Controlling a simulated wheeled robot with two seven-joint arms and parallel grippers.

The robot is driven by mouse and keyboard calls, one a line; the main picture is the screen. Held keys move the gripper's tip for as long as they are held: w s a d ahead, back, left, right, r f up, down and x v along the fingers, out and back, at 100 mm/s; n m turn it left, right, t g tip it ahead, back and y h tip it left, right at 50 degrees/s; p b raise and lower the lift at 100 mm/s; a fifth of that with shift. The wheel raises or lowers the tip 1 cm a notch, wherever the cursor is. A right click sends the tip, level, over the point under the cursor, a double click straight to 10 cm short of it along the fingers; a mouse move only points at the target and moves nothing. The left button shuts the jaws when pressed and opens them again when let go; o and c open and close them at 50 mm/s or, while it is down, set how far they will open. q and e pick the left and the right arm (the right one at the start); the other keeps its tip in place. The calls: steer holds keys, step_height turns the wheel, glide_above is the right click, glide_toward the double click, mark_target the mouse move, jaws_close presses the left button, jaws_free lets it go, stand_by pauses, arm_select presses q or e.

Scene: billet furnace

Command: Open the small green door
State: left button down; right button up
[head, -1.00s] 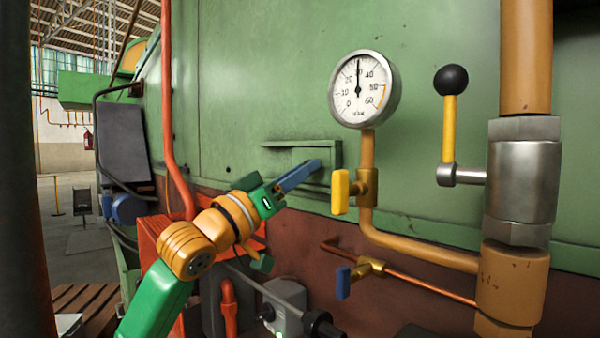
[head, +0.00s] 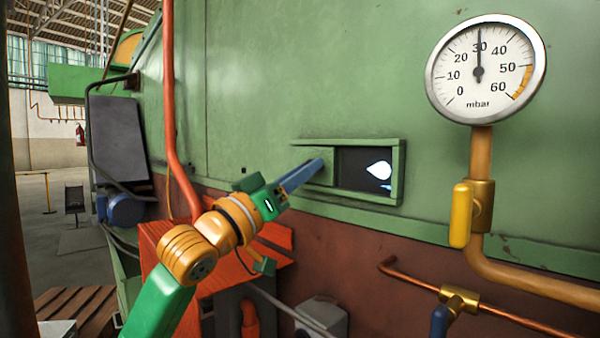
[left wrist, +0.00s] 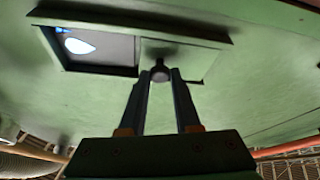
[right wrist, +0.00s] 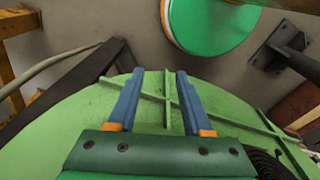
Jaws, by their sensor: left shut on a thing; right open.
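The small green door (head: 322,178) is a flat sliding panel in a green frame (head: 398,170) on the furnace wall. It stands at the left part of the frame, and a dark opening (head: 352,170) with a bluish-white flame shape shows to its right. My left gripper (head: 318,165) reaches the door from the left. In the left wrist view the door (left wrist: 198,62) has a dark round knob (left wrist: 160,73), and my left gripper (left wrist: 163,78) is shut on it. My right gripper (right wrist: 150,58) is open and empty; it shows only in the right wrist view.
A pressure gauge (head: 485,70) on an orange pipe and a yellow valve handle (head: 460,214) stand right of the door. A copper pipe (head: 415,278) runs below. A red pipe (head: 168,100) rises at the left. A round green plate (right wrist: 150,135) lies beyond the right gripper.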

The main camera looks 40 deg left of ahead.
arm_select(q)
steer(key=shift+s+d+r, duration=0.1)
steer(key=shift+d, duration=0.15)
steer(key=c, duration=0.6)
jaws_free()
arm_select(e)
steer(key=shift+d+f, duration=0.1)
steer(key=shift+d, duration=0.45)
arm_select(q)
steer(key=b+v, duration=0.6)
steer(key=v, duration=0.1)
steer(key=shift+d, duration=0.1)
arm_select(e)
step_height(320, 180, down, 6)
steer(key=shift+r, duration=0.1)
steer(key=shift+s, duration=0.1)
